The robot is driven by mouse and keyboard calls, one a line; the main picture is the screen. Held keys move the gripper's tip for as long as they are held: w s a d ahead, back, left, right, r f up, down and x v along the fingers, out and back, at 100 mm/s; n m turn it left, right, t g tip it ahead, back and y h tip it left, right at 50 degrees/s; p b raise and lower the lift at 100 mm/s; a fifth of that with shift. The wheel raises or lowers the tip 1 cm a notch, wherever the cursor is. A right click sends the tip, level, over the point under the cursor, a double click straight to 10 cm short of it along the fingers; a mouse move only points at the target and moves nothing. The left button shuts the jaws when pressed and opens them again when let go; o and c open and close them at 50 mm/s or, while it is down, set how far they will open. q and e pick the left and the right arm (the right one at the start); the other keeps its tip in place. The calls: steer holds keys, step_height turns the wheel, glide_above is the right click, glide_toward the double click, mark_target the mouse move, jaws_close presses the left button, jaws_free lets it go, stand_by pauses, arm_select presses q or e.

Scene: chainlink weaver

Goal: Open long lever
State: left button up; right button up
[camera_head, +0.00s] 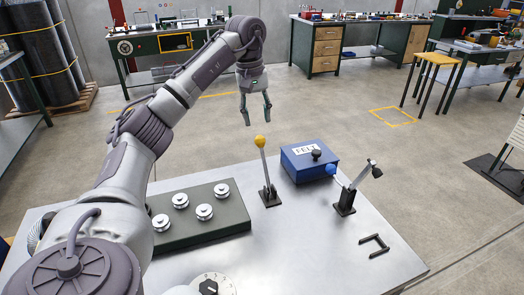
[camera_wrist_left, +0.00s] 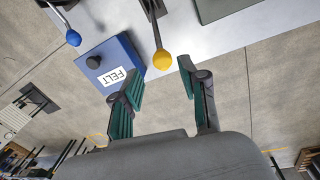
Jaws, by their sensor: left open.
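A lever with a yellow knob (camera_head: 260,142) stands nearly upright, tilted slightly left, on a black base on the metal table (camera_head: 305,250). A second lever mount (camera_head: 345,205) to its right has a blue knob (camera_head: 331,169) and a dark-tipped arm slanting up right. The yellow-knobbed lever looks the longer. My left gripper (camera_head: 257,115) points down, open and empty, just above the yellow knob. In the left wrist view the yellow knob (camera_wrist_left: 162,60) shows between the spread fingers (camera_wrist_left: 160,78), with no contact visible. My right gripper is not in view.
A blue box labelled FELT (camera_head: 310,160) stands close behind the levers. A dark green block with several silver knobs (camera_head: 203,215) is left. A dial (camera_head: 212,286) and a black handle (camera_head: 374,246) are at the front. Free floor lies behind the table.

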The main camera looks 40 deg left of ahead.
mark_target(261, 141)
arm_select(q)
steer(key=f, duration=0.4)
steer(key=f+p, duration=0.1)
steer(key=f, duration=0.3)
steer(key=w+f, duration=0.1)
steer(key=f, duration=0.3)
steer(key=shift+d, duration=0.35)
jaws_close()
steer(key=shift+w, duration=0.1)
steer(key=shift+r, duration=0.1)
